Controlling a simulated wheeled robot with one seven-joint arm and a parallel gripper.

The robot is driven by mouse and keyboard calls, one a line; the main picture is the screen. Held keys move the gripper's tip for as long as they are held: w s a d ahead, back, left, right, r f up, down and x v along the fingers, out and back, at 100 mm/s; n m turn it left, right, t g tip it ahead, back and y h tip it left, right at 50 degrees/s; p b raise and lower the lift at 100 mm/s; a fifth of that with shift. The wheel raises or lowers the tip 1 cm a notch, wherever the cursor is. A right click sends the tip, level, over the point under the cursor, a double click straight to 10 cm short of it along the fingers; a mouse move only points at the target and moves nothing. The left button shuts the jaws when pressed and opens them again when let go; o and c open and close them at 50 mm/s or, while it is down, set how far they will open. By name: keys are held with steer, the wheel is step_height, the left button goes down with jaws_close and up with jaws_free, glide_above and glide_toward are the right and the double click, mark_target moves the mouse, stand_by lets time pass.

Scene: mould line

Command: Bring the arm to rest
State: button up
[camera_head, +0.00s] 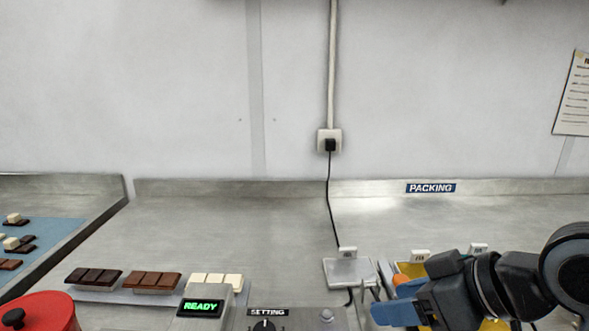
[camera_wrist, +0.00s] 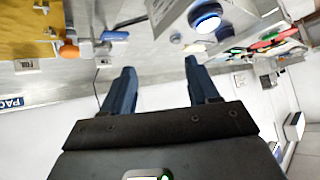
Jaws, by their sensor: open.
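My arm reaches in from the right edge of the head view. My gripper (camera_head: 385,306) has blue fingers pointing left, low over the metal bench, beside a small pale scale-like plate (camera_head: 349,272) with a cable. In the wrist view my gripper (camera_wrist: 159,68) shows its two blue fingers spread wide apart with nothing between them. That view is turned over, with the bench at the top. Part of a yellow item (camera_head: 411,268) shows behind the gripper; the arm hides the rest of it.
A display box reading READY (camera_head: 203,306) and a SETTING knob panel (camera_head: 266,319) stand at front centre. Dark, milk and white chocolate bars (camera_head: 153,281) lie behind. A red-lidded pot (camera_head: 40,312) is at front left. The bench (camera_head: 220,225) is clear toward the wall.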

steer(key=a+m+t, duration=0.1)
steer(key=a, duration=0.1)
steer(key=a+m+t+y, duration=0.1)
steer(key=a+m+t, duration=0.3)
steer(key=shift+s+a+f+y, duration=0.15)
steer(key=shift+s+a+y, duration=0.1)
steer(key=shift+a+y, duration=0.15)
steer(key=s+d+f+m+t+h, duration=0.1)
steer(key=s+f+m+h, duration=0.1)
steer(key=s+f, duration=0.1)
steer(key=s+d+f+m+t+h, duration=0.1)
steer(key=s+f+m+h, duration=0.1)
steer(key=s, duration=0.3)
steer(key=s+d+f+m+t+h, duration=0.1)
steer(key=s+f+m+h, duration=0.1)
steer(key=s+f, duration=0.2)
steer(key=shift+s+d+f+m, duration=0.1)
steer(key=shift+s+m, duration=0.05)
steer(key=shift+m, duration=0.15)
steer(key=s+d+n+h, duration=0.1)
steer(key=s+d, duration=0.4)
steer(key=s, duration=0.6)
steer(key=s+d+n+h, duration=0.1)
steer(key=s+d+n, duration=0.2)
steer(key=s, duration=0.9)
steer(key=shift+d+h, duration=0.4)
steer(key=shift+d, duration=0.75)
steer(key=shift+o, duration=0.4)
